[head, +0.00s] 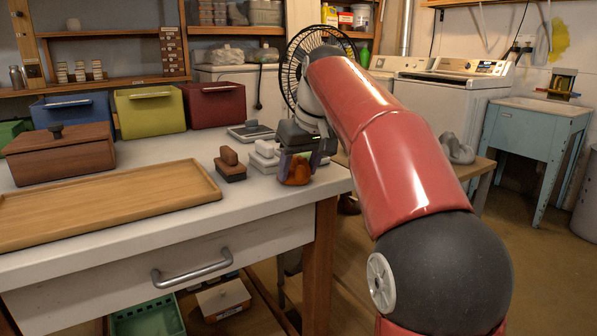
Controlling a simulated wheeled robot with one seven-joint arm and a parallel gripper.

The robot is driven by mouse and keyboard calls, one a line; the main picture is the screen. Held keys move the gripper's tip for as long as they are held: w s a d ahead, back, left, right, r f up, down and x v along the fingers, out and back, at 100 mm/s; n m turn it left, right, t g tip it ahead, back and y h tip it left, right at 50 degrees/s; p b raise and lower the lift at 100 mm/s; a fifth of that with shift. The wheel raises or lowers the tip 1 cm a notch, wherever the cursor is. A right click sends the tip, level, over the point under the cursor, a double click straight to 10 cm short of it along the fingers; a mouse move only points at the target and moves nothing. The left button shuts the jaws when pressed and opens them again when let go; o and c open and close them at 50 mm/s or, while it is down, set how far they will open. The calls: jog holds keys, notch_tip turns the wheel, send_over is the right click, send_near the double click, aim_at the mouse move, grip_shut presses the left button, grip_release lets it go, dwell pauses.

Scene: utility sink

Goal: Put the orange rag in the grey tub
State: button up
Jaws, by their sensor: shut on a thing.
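The orange rag (296,174) is a small crumpled bundle near the right end of the white worktop. My gripper (298,160) points down and is shut on it. I cannot tell whether the rag touches the worktop or hangs just above it. I cannot clearly make out a grey tub. A grey rounded container (586,212) stands on the floor at the right edge, cut off by the frame, and I cannot tell whether it is the tub.
Beside my gripper on the worktop (170,240) are a brown brush-like block (230,165) and white-and-grey blocks (263,158). A wooden tray (110,205) and lidded wooden box (60,153) lie left. A grey lump (457,150) sits on a low table; a blue sink (538,125) stands beyond.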

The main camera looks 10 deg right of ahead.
jog(key=shift+f, duration=0.15)
jog(key=o, duration=1)
